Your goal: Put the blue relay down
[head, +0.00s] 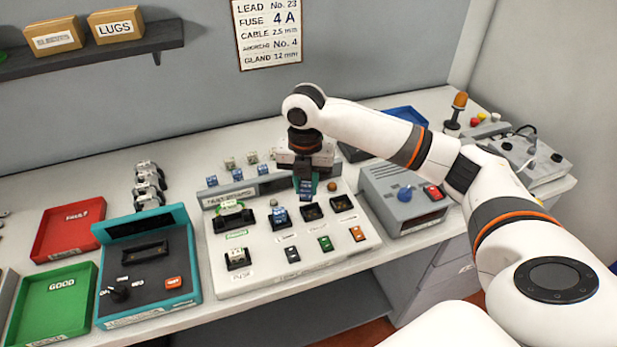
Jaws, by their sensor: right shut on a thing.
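My right gripper (305,187) is shut on a small blue relay (306,194) and points down, holding it over the back part of the white socket panel (330,262). Whether the relay touches anything below is hard to tell. Near it on the panel are two black sockets that look empty, one in the middle (313,210) and one to the right (343,203). Another blue relay (279,214) sits in a socket to the left. A pale relay (236,255) sits in the front left socket. My left gripper is not in view.
Several blue and pale relays (237,174) stand behind the panel. A teal-edged tester (150,272), a red tray (68,228) and a green tray (55,300) lie to the left. A grey box with a blue knob (404,193) stands close on the right.

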